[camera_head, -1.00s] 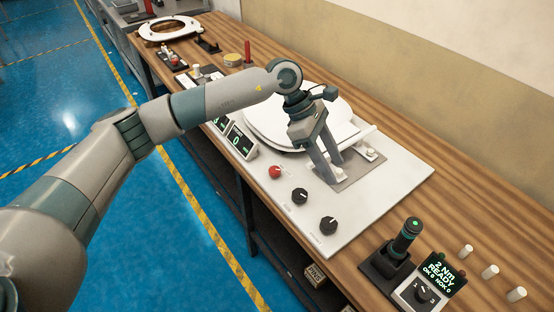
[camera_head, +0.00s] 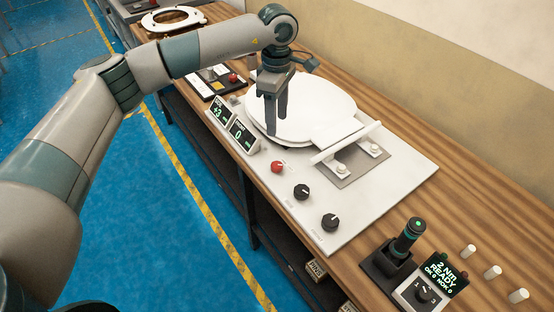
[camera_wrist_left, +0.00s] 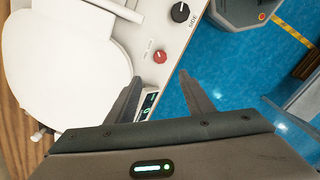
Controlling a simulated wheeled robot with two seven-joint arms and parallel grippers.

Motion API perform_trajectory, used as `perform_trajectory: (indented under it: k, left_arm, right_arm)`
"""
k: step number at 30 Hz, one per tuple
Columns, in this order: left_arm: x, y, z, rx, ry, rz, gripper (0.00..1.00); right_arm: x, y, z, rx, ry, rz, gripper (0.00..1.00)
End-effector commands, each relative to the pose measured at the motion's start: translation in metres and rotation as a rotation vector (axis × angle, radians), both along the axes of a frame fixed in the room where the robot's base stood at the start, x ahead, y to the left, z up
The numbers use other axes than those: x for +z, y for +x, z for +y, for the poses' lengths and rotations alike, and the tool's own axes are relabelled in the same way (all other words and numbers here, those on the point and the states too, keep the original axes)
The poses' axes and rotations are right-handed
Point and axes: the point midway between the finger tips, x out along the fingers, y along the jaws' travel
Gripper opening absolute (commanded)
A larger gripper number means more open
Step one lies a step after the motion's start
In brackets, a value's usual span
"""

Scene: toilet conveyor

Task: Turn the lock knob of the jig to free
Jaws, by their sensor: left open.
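The jig is a white panel (camera_head: 385,197) on the bench with a white toilet seat (camera_head: 315,95) on it. A red knob (camera_head: 277,167) and two black knobs, one in the middle (camera_head: 301,191) and one nearer the front (camera_head: 330,222), stand along its left edge. The label by the red knob is too small to read surely. My left gripper (camera_head: 276,126) is open and empty, pointing down above the seat's left edge, apart from the knobs. In the left wrist view the red knob (camera_wrist_left: 159,57) shows beyond the gap between the open fingers (camera_wrist_left: 160,82). My right gripper is not in view.
Two small displays (camera_head: 231,124) stand at the jig's left edge, near my left gripper. A bar (camera_head: 345,143) and a grey plate with white fittings are right of the seat. A black-and-green tool (camera_head: 408,236) in a holder stands at the front right. The space above the knobs is clear.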

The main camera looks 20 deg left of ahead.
Motion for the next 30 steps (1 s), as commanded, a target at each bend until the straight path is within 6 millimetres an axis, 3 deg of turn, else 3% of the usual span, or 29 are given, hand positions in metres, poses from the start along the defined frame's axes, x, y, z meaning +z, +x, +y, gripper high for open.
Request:
perform_trajectory:
  k: [8,24,30]
  left_arm:
    - [-0.032,-0.001,0.0,0.001,0.0,0.004,0.48]
    - [-0.128,-0.001,0.0,0.002,0.0,0.004,0.48]
    - [-0.154,-0.001,0.0,0.001,0.0,0.002,0.48]
  right_arm:
    - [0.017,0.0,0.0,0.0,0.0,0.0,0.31]
    - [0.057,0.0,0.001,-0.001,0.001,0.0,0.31]
    - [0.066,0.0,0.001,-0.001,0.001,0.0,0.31]
